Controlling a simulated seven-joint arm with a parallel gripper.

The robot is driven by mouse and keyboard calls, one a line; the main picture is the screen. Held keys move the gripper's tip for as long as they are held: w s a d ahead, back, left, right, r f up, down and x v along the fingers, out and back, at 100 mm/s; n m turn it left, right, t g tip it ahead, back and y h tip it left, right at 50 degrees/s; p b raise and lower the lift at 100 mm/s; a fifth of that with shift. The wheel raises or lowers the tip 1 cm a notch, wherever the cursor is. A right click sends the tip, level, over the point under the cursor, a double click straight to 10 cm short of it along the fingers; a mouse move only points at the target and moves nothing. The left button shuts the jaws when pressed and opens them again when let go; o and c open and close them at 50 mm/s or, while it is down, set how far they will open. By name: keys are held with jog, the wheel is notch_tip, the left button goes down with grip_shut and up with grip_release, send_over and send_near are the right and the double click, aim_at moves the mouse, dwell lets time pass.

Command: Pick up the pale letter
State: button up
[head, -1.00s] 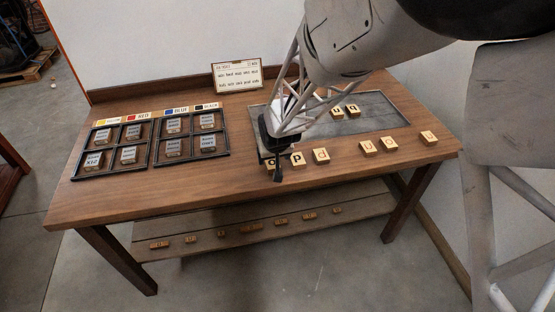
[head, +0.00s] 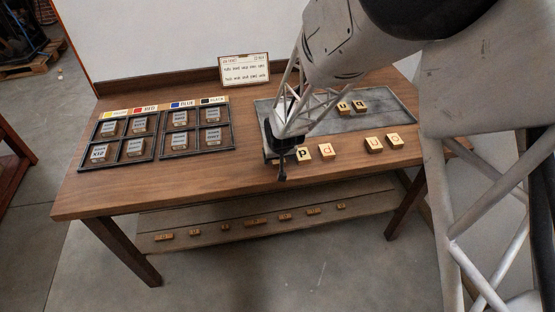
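Pale wooden letter blocks stand in a row along the table's front right: a "p" block (head: 303,154), a "d" block (head: 326,151) and two "u" blocks (head: 374,144) (head: 394,141). Two more blocks, a "u" (head: 342,107) and a "q" (head: 360,106), lie on the grey slab. I cannot tell which one is the pale letter of the task. My gripper (head: 281,168) points down at the left end of the front row, just left of the "p" block. Its dark body hides that spot, and its fingers are too small and dark to read as open or shut.
Two black trays (head: 157,149) with grey blocks in compartments stand at the left under colour labels (head: 180,104). A framed card (head: 244,69) stands at the back. The grey slab (head: 390,112) lies at the right. Several blocks (head: 255,222) lie on the lower shelf.

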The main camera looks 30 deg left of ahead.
jog(key=shift+w+a+f, duration=0.1)
jog(key=shift+w+f, duration=0.05)
jog(key=shift+f, duration=0.25)
jog(key=shift+c, duration=0.2)
jog(key=c, duration=1)
